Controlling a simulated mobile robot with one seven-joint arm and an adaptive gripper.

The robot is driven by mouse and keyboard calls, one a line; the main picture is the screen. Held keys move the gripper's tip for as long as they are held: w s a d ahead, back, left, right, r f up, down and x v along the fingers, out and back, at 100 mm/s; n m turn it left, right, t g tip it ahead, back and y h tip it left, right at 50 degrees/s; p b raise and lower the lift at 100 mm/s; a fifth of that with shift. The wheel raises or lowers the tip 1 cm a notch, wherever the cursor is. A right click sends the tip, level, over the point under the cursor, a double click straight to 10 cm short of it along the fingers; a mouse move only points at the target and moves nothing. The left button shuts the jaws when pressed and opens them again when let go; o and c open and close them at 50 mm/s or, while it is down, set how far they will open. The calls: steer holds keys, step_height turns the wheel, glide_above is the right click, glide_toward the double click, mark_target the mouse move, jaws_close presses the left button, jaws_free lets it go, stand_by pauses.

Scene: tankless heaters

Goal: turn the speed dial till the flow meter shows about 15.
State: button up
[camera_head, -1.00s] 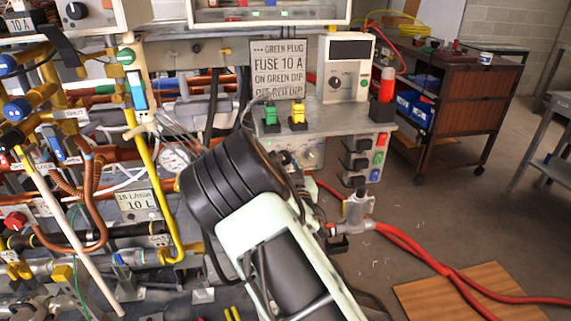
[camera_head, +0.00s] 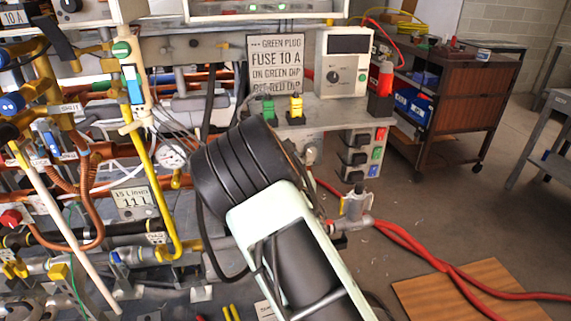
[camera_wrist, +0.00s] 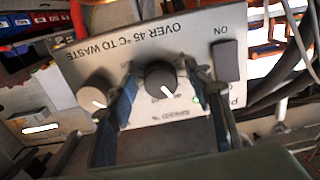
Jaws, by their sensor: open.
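The speed dial (camera_wrist: 158,78) is a black round knob with a white pointer mark, on a silver panel in the wrist view. The upside-down panel word near it looks like SPEED, and the mark slants to the picture's lower right. My gripper (camera_wrist: 164,85) is open, with one finger on each side of the dial; I cannot tell whether they touch it. In the head view my arm hides the dial and the fingers. A round white gauge (camera_head: 172,156) is partly visible left of my arm, its needle too small to read. A plate (camera_head: 136,203) seems to read 15 L/min, 11 L.
A second, light-coloured knob (camera_wrist: 95,93) and a black ON switch (camera_wrist: 226,62) flank the dial. Pipes and a yellow tube (camera_head: 156,195) crowd the left. Red hoses (camera_head: 420,250) lie on the floor at right. A brown cabinet (camera_head: 455,95) stands behind.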

steer(key=v, duration=1.2)
